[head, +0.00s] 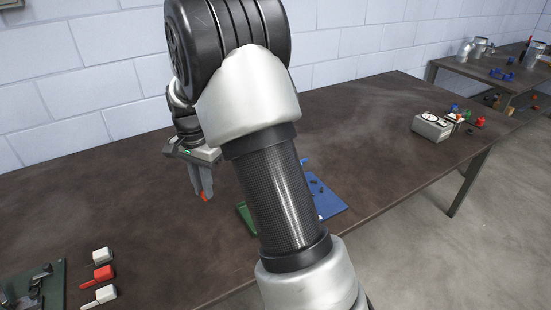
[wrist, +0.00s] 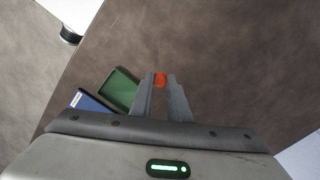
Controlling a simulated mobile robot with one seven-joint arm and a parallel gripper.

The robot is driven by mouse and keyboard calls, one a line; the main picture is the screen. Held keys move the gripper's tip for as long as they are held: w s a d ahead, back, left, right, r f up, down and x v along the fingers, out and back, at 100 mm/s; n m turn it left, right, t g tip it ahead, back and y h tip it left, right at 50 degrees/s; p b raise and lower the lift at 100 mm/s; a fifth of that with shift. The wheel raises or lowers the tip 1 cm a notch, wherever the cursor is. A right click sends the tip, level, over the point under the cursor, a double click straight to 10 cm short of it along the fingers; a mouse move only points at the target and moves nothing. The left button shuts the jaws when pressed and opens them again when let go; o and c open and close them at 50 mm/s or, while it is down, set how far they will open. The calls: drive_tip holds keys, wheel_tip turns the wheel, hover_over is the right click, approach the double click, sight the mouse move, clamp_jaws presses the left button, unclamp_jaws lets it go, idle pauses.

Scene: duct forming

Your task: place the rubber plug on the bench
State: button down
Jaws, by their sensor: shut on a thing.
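The rubber plug is a small orange-red piece (wrist: 160,79) between my fingertips in the wrist view. It also shows as an orange spot in the head view (head: 204,197). My gripper (head: 203,192) is shut on it and points down over the brown bench (head: 120,190). In the wrist view my gripper (wrist: 161,85) has bare bench top around the tips. I cannot tell whether the plug touches the bench. My arm hides part of the bench middle in the head view.
A green tray (wrist: 120,90) and a blue mat (wrist: 88,102) lie beside my gripper; the mat (head: 328,203) is partly behind my arm. White and red blocks (head: 104,272) lie at the front left. A white gauge box (head: 431,127) stands far right. Bench left of my gripper is clear.

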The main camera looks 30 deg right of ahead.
drive_tip(key=w+f+m+b, duration=0.3)
drive_tip(key=w+f+m, duration=0.2)
drive_tip(key=w+m, duration=0.45)
drive_tip(key=shift+m, duration=0.75)
drive_tip(key=f, duration=0.3)
drive_tip(key=s+f, duration=0.1)
drive_tip(key=f, duration=0.2)
drive_tip(key=s+f, duration=0.1)
drive_tip(key=f, duration=0.2)
drive_tip(key=shift+a+f, duration=0.15)
drive_tip(key=shift+f, duration=0.15)
drive_tip(key=shift+f, duration=0.15)
drive_tip(key=c, duration=1.7)
unclamp_jaws()
